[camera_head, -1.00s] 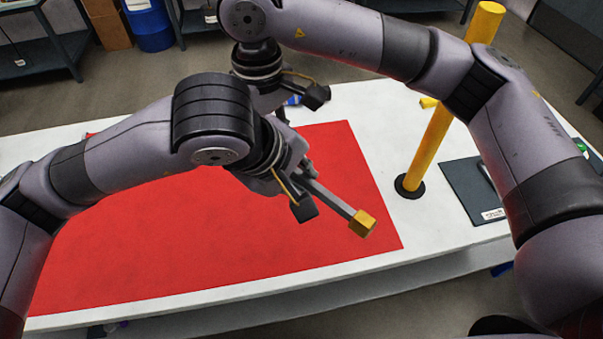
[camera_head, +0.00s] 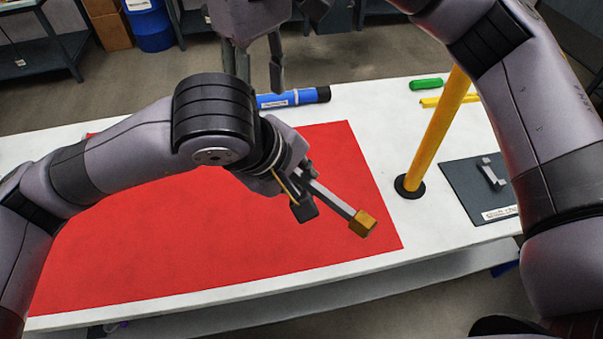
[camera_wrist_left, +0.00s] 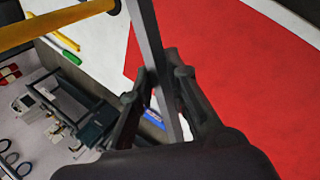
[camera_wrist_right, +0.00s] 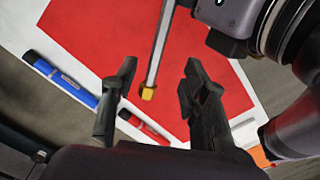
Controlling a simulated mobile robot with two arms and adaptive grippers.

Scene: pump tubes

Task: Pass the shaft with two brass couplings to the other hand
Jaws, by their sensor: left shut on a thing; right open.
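The shaft (camera_head: 336,200) is a thin grey bar with a block-shaped brass coupling (camera_head: 363,223) on its visible end. My left gripper (camera_head: 304,190) is shut on it above the red mat; the left wrist view shows the bar (camera_wrist_left: 150,40) between the fingers (camera_wrist_left: 158,82). The other coupling is hidden in the head view. My right gripper (camera_head: 259,82) is open and empty, behind the left one, fingers pointing down. In the right wrist view, the bar (camera_wrist_right: 160,45) and a brass end (camera_wrist_right: 147,93) appear between the open fingers (camera_wrist_right: 155,85), apart from them.
The red mat (camera_head: 200,250) covers much of the white table. A yellow post (camera_head: 432,140) on a black base stands right of it. A dark tray (camera_head: 465,190) holds a grey bracket (camera_head: 492,172). A blue cylinder (camera_head: 285,98) and a green one (camera_head: 426,83) lie at the back.

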